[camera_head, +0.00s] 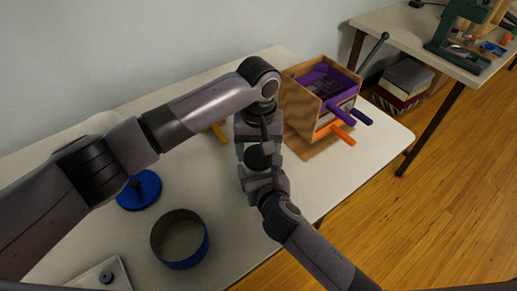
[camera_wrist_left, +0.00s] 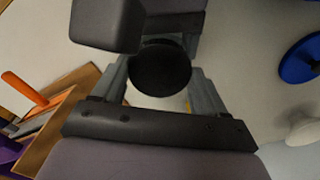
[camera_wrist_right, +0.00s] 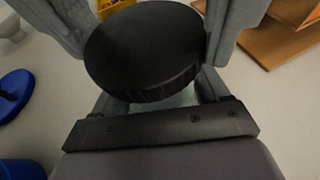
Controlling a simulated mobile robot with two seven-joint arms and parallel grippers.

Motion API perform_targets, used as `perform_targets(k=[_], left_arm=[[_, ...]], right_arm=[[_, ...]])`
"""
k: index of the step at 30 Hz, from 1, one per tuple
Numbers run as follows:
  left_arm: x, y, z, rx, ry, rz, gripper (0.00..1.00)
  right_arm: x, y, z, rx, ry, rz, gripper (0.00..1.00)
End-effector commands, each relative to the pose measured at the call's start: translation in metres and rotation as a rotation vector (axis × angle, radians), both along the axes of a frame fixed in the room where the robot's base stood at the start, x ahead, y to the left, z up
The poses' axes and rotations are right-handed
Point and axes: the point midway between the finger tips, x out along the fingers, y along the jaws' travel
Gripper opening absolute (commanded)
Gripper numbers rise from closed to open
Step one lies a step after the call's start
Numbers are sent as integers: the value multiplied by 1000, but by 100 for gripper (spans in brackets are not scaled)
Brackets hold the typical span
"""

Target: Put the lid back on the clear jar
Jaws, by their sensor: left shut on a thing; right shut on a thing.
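The black round lid (camera_head: 259,157) is between my two grippers in the head view. In the right wrist view the lid (camera_wrist_right: 145,50) looks large, with a ribbed edge, and grey fingers flank it. My left gripper (camera_head: 257,148) comes down from above and is shut on the lid. My right gripper (camera_head: 263,180) comes in from the front and is shut on the clear jar. Only a pale, see-through patch of the jar (camera_wrist_right: 180,98) shows below the lid, between the fingers. I cannot tell whether lid and jar touch. The lid also shows in the left wrist view (camera_wrist_left: 160,68).
A blue open round container (camera_head: 180,262) and a blue round-based object (camera_head: 140,190) stand at the left of the table. A wooden box (camera_head: 298,105) with purple and orange parts stands to the right. The right front tabletop is clear.

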Motion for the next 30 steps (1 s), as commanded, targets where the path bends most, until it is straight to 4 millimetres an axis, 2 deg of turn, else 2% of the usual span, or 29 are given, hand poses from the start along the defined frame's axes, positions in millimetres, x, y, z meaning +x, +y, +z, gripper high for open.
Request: perform_targets(k=[3, 9, 13, 22, 23, 24, 25, 30], left_arm=[[0, 0, 0, 0, 1, -186, 36], [0, 0, 0, 0, 1, -430, 36], [0, 0, 0, 0, 0, -497, 36], [0, 0, 0, 0, 0, -504, 36], [0, 0, 0, 0, 0, -504, 82], [0, 0, 0, 0, 0, -504, 95], [0, 0, 0, 0, 0, -504, 98], [0, 0, 0, 0, 0, -503, 98]], right_arm=[[0, 0, 0, 0, 0, -1, 0], [0, 0, 0, 0, 0, -1, 0], [0, 0, 0, -1, 1, -1, 0], [0, 0, 0, -1, 1, -1, 0], [0, 0, 0, -1, 1, -1, 0], [0, 0, 0, -1, 1, -1, 0], [0, 0, 0, -1, 1, -1, 0], [0, 0, 0, -1, 1, -1, 0]])
